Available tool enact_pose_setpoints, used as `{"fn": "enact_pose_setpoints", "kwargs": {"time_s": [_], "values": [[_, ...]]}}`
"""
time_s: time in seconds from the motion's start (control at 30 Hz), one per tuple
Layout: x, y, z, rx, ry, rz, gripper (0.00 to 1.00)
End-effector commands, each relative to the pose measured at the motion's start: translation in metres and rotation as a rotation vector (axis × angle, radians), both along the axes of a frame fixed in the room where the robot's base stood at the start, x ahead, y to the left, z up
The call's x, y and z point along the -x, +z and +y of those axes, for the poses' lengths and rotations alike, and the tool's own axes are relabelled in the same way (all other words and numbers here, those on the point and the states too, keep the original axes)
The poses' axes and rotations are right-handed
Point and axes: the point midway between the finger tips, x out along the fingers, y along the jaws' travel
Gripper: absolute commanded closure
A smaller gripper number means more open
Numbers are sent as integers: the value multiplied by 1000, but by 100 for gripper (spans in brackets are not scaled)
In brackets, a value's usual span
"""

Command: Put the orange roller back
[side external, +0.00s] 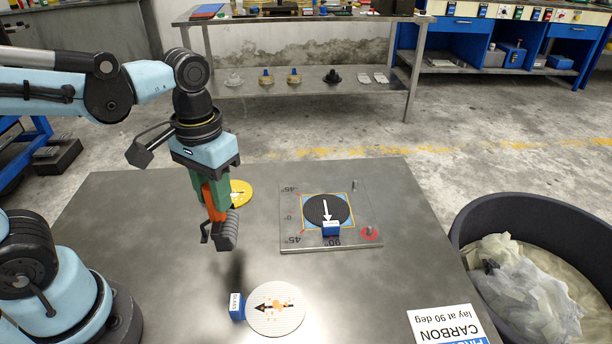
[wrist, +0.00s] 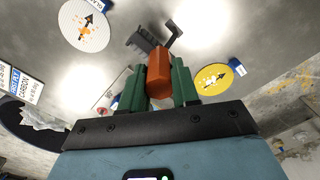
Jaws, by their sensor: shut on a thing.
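The orange roller has an orange handle (side external: 216,203) and a dark grey ribbed head (side external: 227,232). My gripper (side external: 207,190), with green fingers, is shut on the handle. The roller hangs head down above the metal table, left of the layup plate, with its shadow below. In the wrist view, the orange handle (wrist: 159,75) sits between the two green fingers of my gripper (wrist: 157,70), and the dark head (wrist: 143,40) lies beyond it. No empty stand or holder for the roller can be made out.
A clear plate (side external: 291,240) with angle marks carries a black disc (side external: 327,209) with a white arrow and blue block. A white disc (side external: 275,318) lies in front; a yellow disc (side external: 241,192) lies partly behind my gripper. A sign (side external: 446,325) and dark bin (side external: 468,220) are right.

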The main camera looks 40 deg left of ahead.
Motion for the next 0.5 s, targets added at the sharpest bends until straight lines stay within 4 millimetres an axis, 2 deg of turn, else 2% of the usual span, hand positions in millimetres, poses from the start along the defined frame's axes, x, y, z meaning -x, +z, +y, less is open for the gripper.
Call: {"fn": "enact_pose_setpoints", "kwargs": {"time_s": [0.17, 0.27, 0.5], "values": [[-9, -9, 13, 0, 1, 0, 100], [-10, -13, 14, 0, -2, 0, 100], [-10, -39, 13, 1, -2, -1, 100]]}}
